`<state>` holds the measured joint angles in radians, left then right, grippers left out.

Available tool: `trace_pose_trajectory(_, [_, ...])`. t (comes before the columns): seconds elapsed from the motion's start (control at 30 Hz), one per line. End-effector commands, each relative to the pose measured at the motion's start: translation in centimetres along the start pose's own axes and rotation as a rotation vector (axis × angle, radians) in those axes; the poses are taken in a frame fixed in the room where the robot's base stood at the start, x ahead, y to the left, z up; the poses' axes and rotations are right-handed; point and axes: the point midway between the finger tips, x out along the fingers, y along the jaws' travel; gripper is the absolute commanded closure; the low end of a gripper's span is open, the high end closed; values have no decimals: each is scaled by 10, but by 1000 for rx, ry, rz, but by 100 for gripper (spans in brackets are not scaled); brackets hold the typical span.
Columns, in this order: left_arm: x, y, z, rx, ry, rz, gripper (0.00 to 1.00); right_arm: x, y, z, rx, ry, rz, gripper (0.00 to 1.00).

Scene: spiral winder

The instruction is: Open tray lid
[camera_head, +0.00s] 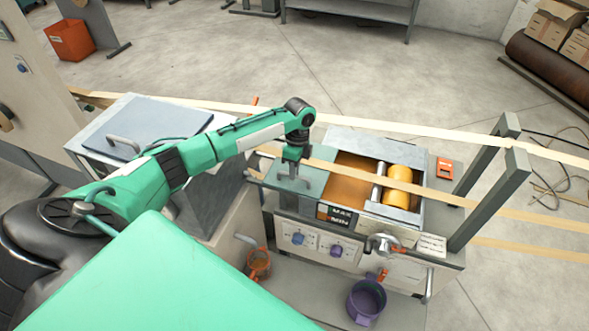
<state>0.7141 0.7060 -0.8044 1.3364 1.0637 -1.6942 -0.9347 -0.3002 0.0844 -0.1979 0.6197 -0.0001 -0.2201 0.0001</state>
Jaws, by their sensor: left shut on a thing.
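The tray lid (283,184) is a flat grey-green plate over the left part of the glue tray (420,214). A small grey handle (308,184) stands on the lid. My left arm reaches in from the left and bends down to the lid; my left gripper (293,170) is shut on the handle, though the fingertips are small and partly hidden. To the right of the lid the tray is uncovered, showing orange-brown liquid (352,177) and a yellow roller (398,181). My right gripper is out of view.
Pale strips (430,130) run across the machine, one passing over the tray. Grey upright posts (492,190) stand at the right. A purple pot (366,300) and an orange-brown pot (258,263) are below the front. Another lidded box (150,125) stands left, behind my arm.

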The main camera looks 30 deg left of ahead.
Motion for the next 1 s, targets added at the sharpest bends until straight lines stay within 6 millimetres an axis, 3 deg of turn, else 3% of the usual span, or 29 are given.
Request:
trace_pose_trajectory(0.17, [-1,0,8,-2,0,0,100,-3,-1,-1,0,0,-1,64])
trace_pose_trajectory(0.4, [-2,0,43,-3,-1,0,100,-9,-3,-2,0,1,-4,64])
trace_pose_trajectory(0.67, [-1,-1,42,0,2,-1,100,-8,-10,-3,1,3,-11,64])
trace_pose_trajectory(0.7, [-1,-1,42,0,2,-1,80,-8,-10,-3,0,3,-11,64])
trace_pose_trajectory(0.77, [-1,-1,42,0,2,-1,68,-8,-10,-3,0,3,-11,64])
trace_pose_trajectory(1.0, [0,0,42,0,1,0,66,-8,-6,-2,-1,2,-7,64])
